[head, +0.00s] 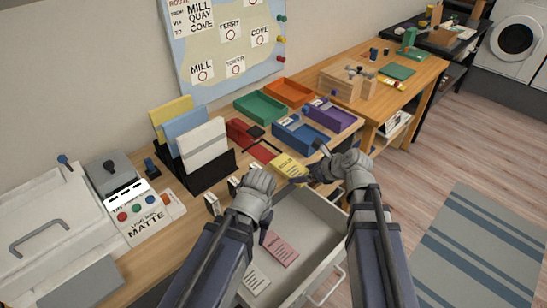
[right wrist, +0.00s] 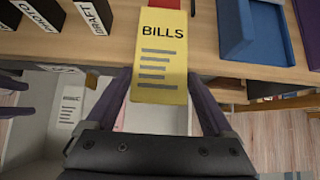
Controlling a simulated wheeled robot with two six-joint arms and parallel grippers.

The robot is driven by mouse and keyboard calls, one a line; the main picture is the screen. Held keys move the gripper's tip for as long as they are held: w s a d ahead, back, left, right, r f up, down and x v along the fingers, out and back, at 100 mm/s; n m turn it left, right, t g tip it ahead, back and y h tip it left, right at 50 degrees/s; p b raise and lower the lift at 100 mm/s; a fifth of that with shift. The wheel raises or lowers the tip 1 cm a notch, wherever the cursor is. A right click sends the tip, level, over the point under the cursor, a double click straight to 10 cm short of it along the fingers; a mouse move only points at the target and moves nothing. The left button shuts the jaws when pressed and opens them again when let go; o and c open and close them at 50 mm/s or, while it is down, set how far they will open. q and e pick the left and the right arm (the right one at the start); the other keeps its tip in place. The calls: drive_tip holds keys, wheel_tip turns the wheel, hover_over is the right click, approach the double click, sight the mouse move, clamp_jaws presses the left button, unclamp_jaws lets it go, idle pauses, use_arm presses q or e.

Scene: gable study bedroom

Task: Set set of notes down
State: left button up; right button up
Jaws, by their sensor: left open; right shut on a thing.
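The set of notes is a yellow pad marked BILLS (head: 289,166); in the right wrist view the yellow notes (right wrist: 160,50) lie between my two fingers, printed side showing. My right gripper (head: 314,174) is shut on them at the desk's front edge, beside the blue tray. The far end of the notes is over the desk and the near end over the open drawer; I cannot tell whether they touch the desk. My left gripper (head: 254,196) is open and empty above the left side of the drawer.
The open drawer (head: 317,214) holds a pink note pad (head: 281,248) and a white one (head: 255,281). Blue (head: 298,136), purple (head: 330,115), green (head: 261,107) and orange (head: 288,92) trays stand behind. Small label blocks (right wrist: 94,15) and an upright file rack (head: 205,166) stand left.

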sight(278, 157)
drive_tip(key=w+a, duration=0.6)
drive_tip(key=shift+w+a, duration=0.25)
drive_tip(key=shift+w, duration=0.05)
drive_tip(key=shift+w+a, duration=0.8)
drive_tip(key=shift+w, duration=0.15)
drive_tip(key=shift+w+a+f+b, duration=0.1)
drive_tip(key=shift+a+f+b, duration=0.1)
drive_tip(key=shift+f+b, duration=0.25)
drive_tip(key=shift+w+a+f+b, duration=0.1)
drive_tip(key=shift+a+f+b, duration=0.05)
drive_tip(key=shift+f+b, duration=0.25)
clamp_jaws()
drive_tip(key=shift+s+r, duration=0.1)
drive_tip(key=o, duration=1.3)
unclamp_jaws()
drive_tip(key=shift+o, duration=0.2)
